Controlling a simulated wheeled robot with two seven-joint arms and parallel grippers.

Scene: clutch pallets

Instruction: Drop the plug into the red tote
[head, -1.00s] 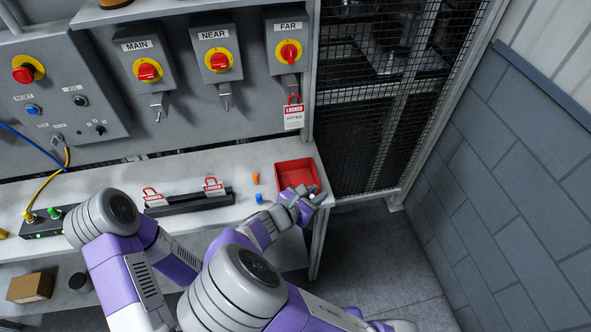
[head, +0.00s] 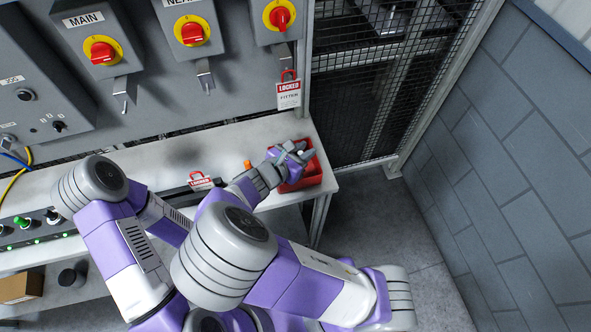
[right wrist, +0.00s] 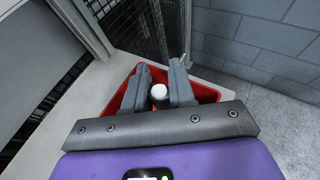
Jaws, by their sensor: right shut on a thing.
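The red tote (head: 313,173) sits at the right end of the grey bench, partly covered by my right gripper (head: 299,153). In the right wrist view the tote (right wrist: 207,93) shows behind and on both sides of the fingers. My right gripper (right wrist: 161,70) is shut on a small plug with a white round end (right wrist: 159,92), held between the fingers over the tote. How high it hangs above the tote floor I cannot tell. My left gripper is not in view.
An orange plug (head: 247,164) stands on the bench (head: 225,143) left of the tote. A locked tag (head: 289,94) hangs from the right switch. A mesh fence (head: 385,80) stands right of the bench.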

